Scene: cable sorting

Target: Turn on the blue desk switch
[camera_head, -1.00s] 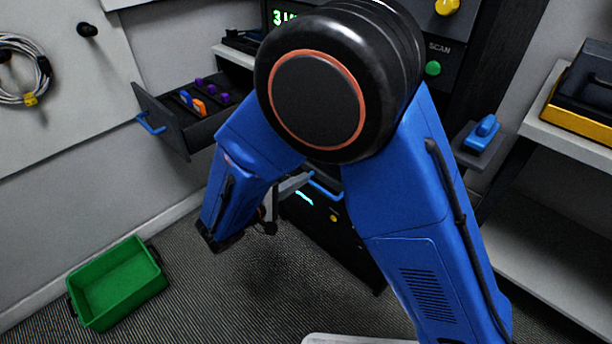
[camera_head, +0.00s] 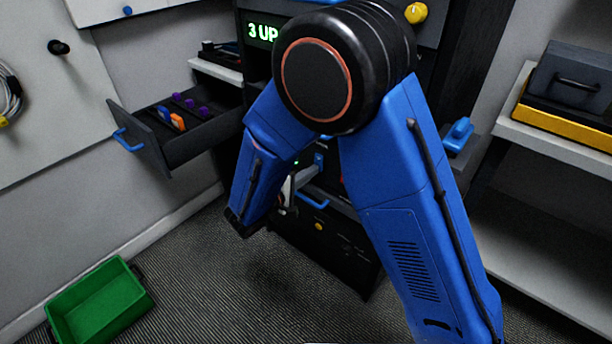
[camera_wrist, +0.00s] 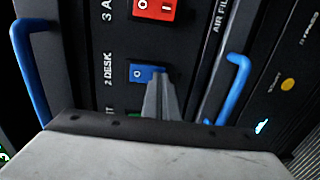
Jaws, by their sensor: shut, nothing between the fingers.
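In the wrist view the blue switch (camera_wrist: 138,73) sits on a dark panel beside the label "2 DESK". Its "O" side shows at the left; its right side is covered by my fingertips. My gripper (camera_wrist: 161,76) is shut and empty, with its tips over the right end of the blue switch. I cannot tell whether they touch or press it. In the head view my gripper (camera_head: 288,190) is small and partly hidden by my arm, in front of the dark cabinet (camera_head: 335,250).
A red switch (camera_wrist: 155,9) is just above the blue one; a green one below is mostly hidden. Blue handles (camera_wrist: 232,75) stick out on both sides of the switches. An open drawer (camera_head: 180,145) juts out at the left. A green bin (camera_head: 98,305) stands on the floor.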

